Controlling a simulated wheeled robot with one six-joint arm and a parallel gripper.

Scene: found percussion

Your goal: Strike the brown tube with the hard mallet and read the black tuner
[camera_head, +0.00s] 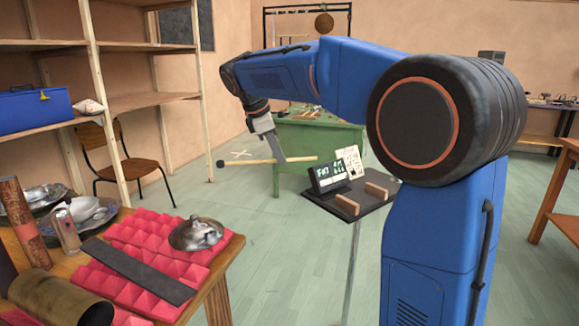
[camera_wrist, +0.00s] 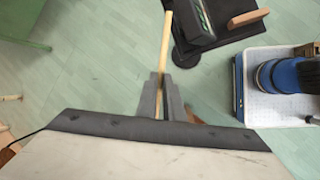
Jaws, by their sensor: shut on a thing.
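My gripper (camera_head: 277,150) is shut on a pale wooden mallet (camera_head: 250,162) with a round black head at its left end. It holds the mallet roughly level in the air, left of the tuner. The wrist view shows the fingers (camera_wrist: 160,98) around the mallet's handle (camera_wrist: 166,45); its head is hidden there. The black tuner (camera_head: 330,176) stands on a dark tray, with lit green characters too small to read surely. A brown tube (camera_head: 22,222) stands upright at the far left of the near table, well away from the mallet.
A brassy tube (camera_head: 62,300), a dark flat bar (camera_head: 136,270) and a metal lid (camera_head: 196,233) rest on or by pink foam (camera_head: 128,234). The stand's tray (camera_head: 347,208) holds wooden blocks and a white card (camera_head: 349,163). Open floor lies between table and stand.

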